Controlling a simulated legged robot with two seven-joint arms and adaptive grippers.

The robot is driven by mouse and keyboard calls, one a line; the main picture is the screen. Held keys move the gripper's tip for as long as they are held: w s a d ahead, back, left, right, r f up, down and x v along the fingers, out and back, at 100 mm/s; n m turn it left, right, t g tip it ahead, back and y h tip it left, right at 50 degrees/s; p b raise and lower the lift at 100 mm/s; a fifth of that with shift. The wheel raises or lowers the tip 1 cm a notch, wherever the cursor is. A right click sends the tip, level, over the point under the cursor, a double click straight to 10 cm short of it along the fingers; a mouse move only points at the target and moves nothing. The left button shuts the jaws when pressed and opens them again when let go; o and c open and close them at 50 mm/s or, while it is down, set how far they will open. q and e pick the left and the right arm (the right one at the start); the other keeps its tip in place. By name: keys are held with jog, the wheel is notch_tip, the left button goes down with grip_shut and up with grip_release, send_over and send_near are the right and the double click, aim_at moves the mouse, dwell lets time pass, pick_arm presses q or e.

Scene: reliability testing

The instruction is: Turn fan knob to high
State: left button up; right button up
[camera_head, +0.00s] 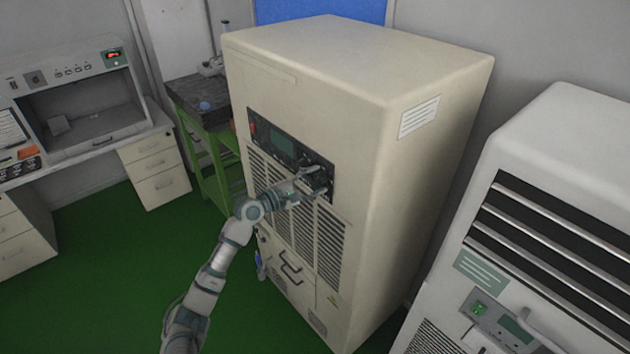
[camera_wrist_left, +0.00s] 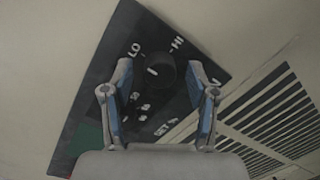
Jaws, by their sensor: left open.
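The dark control panel (camera_head: 283,145) is on the front of a large beige cabinet (camera_head: 320,60). In the left wrist view, the panel (camera_wrist_left: 100,75) shows a round black knob (camera_wrist_left: 165,74) with a white mark, below the words LO and HI. Which label the mark points to is not clear. My left gripper (camera_head: 318,178) is at the panel's lower right in the head view. In the left wrist view, the left gripper (camera_wrist_left: 159,68) is open, its blue-padded fingers on either side of the knob; contact cannot be told. My right gripper is not in view.
A vented grille (camera_head: 295,220) lies below the panel, with a handle lower down. A white louvered unit (camera_head: 540,200) stands close on the right. A green stand (camera_head: 210,130) and a grey desk (camera_head: 90,135) are on the left. Green floor (camera_head: 110,270) is clear in front.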

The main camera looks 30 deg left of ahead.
pick_arm(q)
jog(key=shift+a, duration=0.1)
grip_shut()
